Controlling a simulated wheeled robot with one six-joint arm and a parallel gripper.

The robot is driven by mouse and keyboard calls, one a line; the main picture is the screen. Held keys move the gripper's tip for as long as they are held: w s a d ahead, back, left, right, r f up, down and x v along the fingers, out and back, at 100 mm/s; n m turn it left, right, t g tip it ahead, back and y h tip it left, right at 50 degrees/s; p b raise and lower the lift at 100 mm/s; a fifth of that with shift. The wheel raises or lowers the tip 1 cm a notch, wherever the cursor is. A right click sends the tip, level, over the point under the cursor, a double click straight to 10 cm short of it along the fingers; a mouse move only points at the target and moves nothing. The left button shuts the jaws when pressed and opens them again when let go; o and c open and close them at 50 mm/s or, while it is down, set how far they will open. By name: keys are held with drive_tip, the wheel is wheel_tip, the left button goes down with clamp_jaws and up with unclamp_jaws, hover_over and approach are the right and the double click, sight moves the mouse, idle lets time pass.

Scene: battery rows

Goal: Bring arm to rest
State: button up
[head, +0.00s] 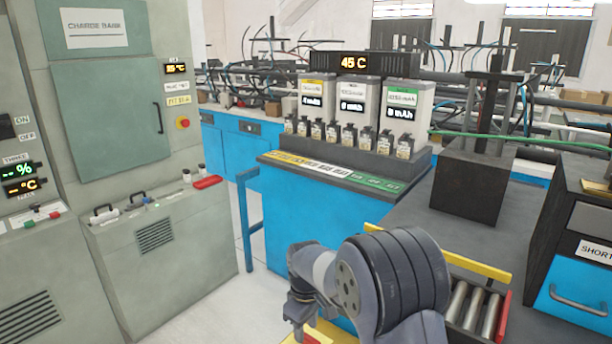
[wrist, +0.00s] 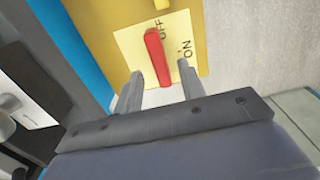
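My gripper (wrist: 162,67) is open, with its two fingers apart and nothing between them that I can see gripped. In the wrist view a red lever (wrist: 155,55) on a pale yellow plate (wrist: 128,45) lies ahead of and between the fingertips. The plate is marked OFF and ON. Whether a finger touches the lever cannot be told. In the head view my arm reaches in at the bottom, bent, with the gripper (head: 302,312) low and pointing down. Its fingertips are hard to make out there.
A grey cabinet (head: 105,55) stands at left, with a lower grey unit (head: 165,255). A blue bench (head: 300,235) carries several battery cells (head: 352,135). At right are a dark block (head: 470,185), a roller tray (head: 475,310) and a blue drawer (head: 575,300). Floor shows between cabinet and bench.

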wheel_tip(320, 180, down, 3)
drive_tip(key=shift+r, duration=0.1)
drive_tip(key=shift+m, duration=0.3)
drive_tip(key=shift+r, duration=0.1)
